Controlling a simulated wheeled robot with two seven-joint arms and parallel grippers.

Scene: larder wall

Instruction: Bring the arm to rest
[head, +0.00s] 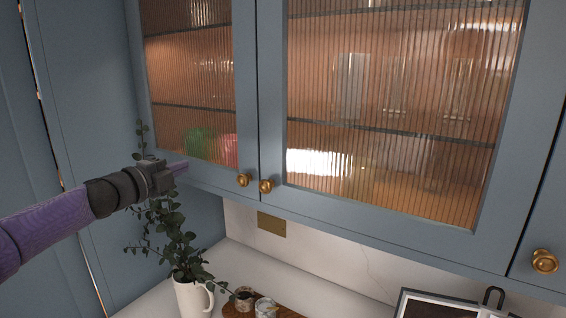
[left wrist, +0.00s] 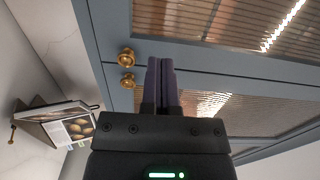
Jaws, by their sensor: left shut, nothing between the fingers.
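My left gripper (head: 182,167) is in front of the lower left part of the blue wall cupboard in the head view, left of the two brass knobs. In the left wrist view its purple fingers (left wrist: 161,66) are together and empty, beside the knobs. The left knob (head: 243,179) and the right knob (head: 266,186) sit at the meeting edges of two closed, ribbed-glass doors. The left door (head: 247,90) and the right door (head: 272,90) show blurred contents behind the glass. My right gripper is in neither view.
Below my left arm, a leafy plant stands in a white jug (head: 194,297) on the pale counter (head: 232,262). Small jars (head: 265,308) stand on a wooden board beside it. An open book (left wrist: 68,130) shows in the left wrist view. Another brass knob (head: 544,261) is at far right.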

